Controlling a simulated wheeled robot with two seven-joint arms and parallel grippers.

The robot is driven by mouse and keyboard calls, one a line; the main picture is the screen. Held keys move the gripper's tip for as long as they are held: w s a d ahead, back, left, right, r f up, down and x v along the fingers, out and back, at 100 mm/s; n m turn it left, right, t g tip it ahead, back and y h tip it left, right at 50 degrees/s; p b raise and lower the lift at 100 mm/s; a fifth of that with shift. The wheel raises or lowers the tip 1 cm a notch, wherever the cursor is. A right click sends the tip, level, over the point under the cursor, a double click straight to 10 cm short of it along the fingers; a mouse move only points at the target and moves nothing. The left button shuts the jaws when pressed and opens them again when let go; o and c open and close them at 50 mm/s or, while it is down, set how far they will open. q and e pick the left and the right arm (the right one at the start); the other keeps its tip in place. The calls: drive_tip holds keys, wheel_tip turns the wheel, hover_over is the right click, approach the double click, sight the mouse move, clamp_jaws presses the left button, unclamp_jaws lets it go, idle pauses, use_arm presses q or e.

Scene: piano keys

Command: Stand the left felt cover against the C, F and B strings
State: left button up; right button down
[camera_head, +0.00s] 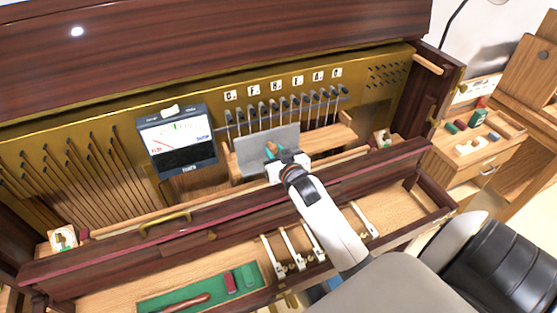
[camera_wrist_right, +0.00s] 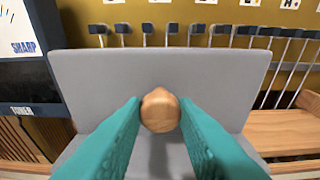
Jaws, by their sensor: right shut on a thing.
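A grey felt cover (camera_head: 252,142) with a round wooden knob (camera_wrist_right: 160,110) is upright in front of the left part of the string row. My right gripper (camera_head: 281,156) has its teal fingers shut on the knob. In the right wrist view the grey panel (camera_wrist_right: 90,80) fills the middle, with strings and dark pegs (camera_wrist_right: 171,29) showing above it. Lettered tags (camera_head: 254,89) mark the strings, starting with C, F and B at the left. I cannot tell whether the cover touches the strings. My left gripper is not in view.
A tuner meter (camera_head: 183,143) marked SHARP stands just left of the cover. A wooden block (camera_head: 325,139) lies to its right, below the uncovered strings. The front rail (camera_head: 212,236) runs before the cover. A green tray (camera_head: 205,293) and several loose white keys (camera_head: 296,249) lie nearer.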

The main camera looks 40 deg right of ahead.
sight(268, 146)
drive_tip(key=b+x, duration=0.2)
drive_tip(key=x, duration=0.1)
drive_tip(key=shift+w+f, duration=0.15)
drive_tip(key=shift+w, duration=0.25)
drive_tip(key=shift+w+d+f+b, duration=0.15)
drive_tip(key=shift+w+d+b, duration=0.05)
drive_tip(key=shift+w+b, duration=0.5)
drive_tip(key=shift+w+f, duration=0.2)
drive_tip(key=shift+f, duration=0.3)
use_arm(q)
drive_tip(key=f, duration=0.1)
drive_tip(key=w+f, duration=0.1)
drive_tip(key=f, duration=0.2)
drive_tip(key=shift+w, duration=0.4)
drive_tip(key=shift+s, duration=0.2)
use_arm(e)
drive_tip(key=shift+s, duration=0.1)
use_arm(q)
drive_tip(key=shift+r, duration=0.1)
use_arm(e)
drive_tip(key=shift+f, duration=0.1)
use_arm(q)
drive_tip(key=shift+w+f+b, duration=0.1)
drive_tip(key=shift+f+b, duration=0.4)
use_arm(e)
drive_tip(key=shift+r+x, duration=0.2)
drive_tip(key=shift+x, duration=0.6)
drive_tip(key=shift+r+x, duration=0.15)
drive_tip(key=shift+x, duration=0.7)
